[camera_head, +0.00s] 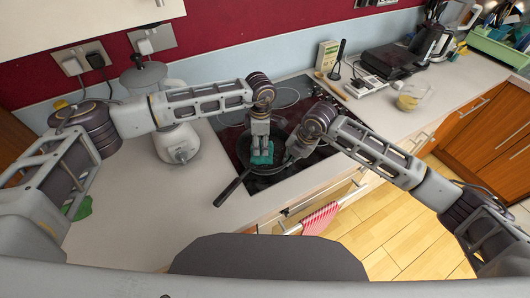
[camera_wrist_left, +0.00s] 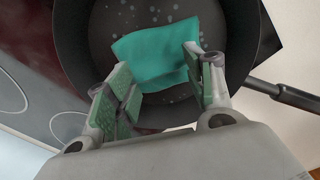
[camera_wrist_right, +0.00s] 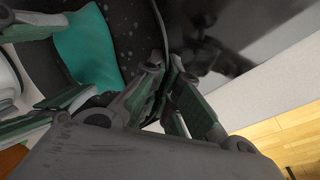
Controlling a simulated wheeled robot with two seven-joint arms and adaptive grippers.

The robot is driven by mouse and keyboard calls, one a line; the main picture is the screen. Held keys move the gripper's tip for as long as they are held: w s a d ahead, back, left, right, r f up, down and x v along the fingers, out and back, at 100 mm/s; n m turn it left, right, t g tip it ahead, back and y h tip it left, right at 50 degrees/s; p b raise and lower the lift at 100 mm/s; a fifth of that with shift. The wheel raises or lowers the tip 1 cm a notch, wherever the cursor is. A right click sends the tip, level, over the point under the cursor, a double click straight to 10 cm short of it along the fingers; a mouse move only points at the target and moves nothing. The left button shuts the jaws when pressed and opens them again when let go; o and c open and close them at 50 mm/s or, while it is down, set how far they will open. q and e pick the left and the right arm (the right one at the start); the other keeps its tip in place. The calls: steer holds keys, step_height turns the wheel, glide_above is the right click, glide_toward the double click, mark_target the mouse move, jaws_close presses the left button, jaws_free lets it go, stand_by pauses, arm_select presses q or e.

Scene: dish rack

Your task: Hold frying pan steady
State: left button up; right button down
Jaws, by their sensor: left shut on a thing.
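The black frying pan (camera_head: 230,189) sits on the hob, its handle pointing to the front left. The exact contact is partly hidden.
The black hob (camera_head: 225,130) lies in the counter. A white blender (camera_head: 172,140) stands left of it. A red striped towel (camera_head: 320,218) hangs at the front.

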arm_select(q)
steer(key=shift+a, duration=1.15)
steer(key=shift+d, duration=0.1)
steer(key=shift+d, duration=1.8)
